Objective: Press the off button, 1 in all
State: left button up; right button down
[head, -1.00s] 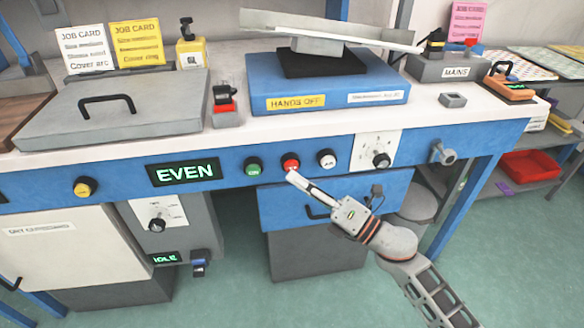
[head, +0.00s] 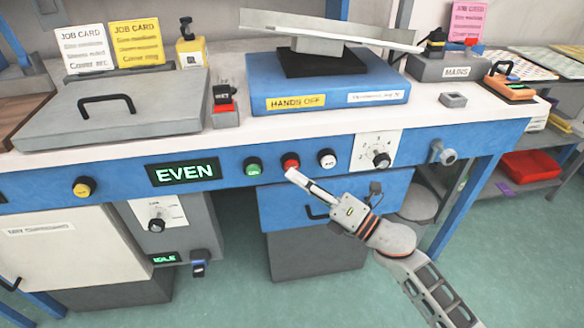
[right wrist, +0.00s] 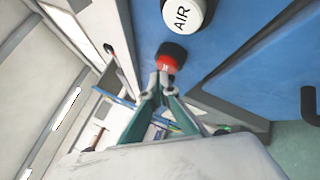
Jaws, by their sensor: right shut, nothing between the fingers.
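The red button (head: 290,161) is on the blue front panel of the bench, between the green ON button (head: 253,166) and the white AIR button (head: 326,159). My right gripper (head: 292,174) is shut and empty, its tips just below and in front of the red button. The right wrist view shows the red button (right wrist: 168,63) right at the fingertips (right wrist: 160,82), partly covered by them. I cannot tell whether they touch. Its lettering is too small to read. The white AIR button (right wrist: 183,15) is just beyond. My left gripper is not in view.
A green-lit display (head: 184,173) reads EVEN, and a lower one (head: 165,258) reads IDLE. A rotary dial (head: 380,158) and a grey knob (head: 443,152) sit right of the buttons. A blue drawer (head: 275,207) with a dark handle is below them.

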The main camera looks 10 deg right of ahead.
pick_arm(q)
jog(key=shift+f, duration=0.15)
pick_arm(e)
jog(key=shift+w, duration=0.55)
dwell(0.6)
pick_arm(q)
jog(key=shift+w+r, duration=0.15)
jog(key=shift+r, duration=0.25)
pick_arm(e)
jog(key=shift+s, duration=1)
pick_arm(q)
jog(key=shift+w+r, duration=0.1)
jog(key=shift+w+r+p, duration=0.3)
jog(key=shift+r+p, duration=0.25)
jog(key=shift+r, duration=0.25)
pick_arm(e)
jog(key=shift+s, duration=2.5)
